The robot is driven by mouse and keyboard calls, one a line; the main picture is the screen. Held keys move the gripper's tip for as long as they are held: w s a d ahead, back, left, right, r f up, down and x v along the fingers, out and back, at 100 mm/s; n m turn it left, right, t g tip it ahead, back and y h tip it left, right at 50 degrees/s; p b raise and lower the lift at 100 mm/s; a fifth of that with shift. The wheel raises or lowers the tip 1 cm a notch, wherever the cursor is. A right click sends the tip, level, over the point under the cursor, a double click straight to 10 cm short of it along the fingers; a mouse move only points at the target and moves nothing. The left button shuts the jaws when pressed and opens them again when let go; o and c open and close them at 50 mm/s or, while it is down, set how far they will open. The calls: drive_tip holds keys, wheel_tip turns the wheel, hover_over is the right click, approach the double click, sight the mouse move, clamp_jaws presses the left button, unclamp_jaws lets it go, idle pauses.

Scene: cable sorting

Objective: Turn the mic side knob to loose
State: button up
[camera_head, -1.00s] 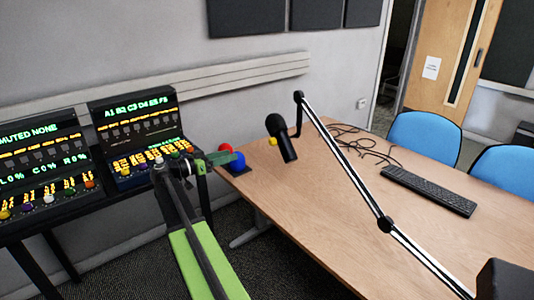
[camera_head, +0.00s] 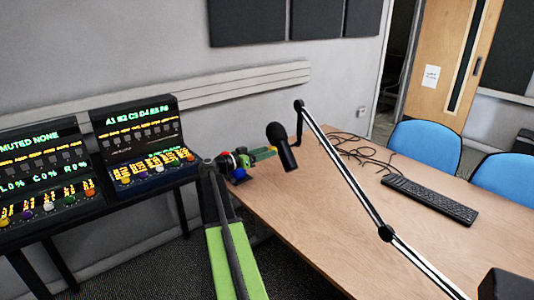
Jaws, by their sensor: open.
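The black microphone (camera_head: 282,148) hangs tilted from the end of the boom arm (camera_head: 345,172), above the wooden table. A small yellow spot (camera_head: 273,148) shows at the mic's left side, likely the side knob; its setting cannot be read. My gripper (camera_head: 266,153), with green fingers, is open and reaches from the left up to the mic's left side. Its fingertips are at or very near the yellow spot; I cannot tell whether they touch it.
Mixer consoles (camera_head: 138,130) stand at left. A keyboard (camera_head: 430,199) and loose cables (camera_head: 358,146) lie on the table (camera_head: 330,230).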

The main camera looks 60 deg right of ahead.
drive_tip(key=shift+s+d, duration=0.15)
drive_tip(key=shift+d, duration=0.2)
clamp_jaws()
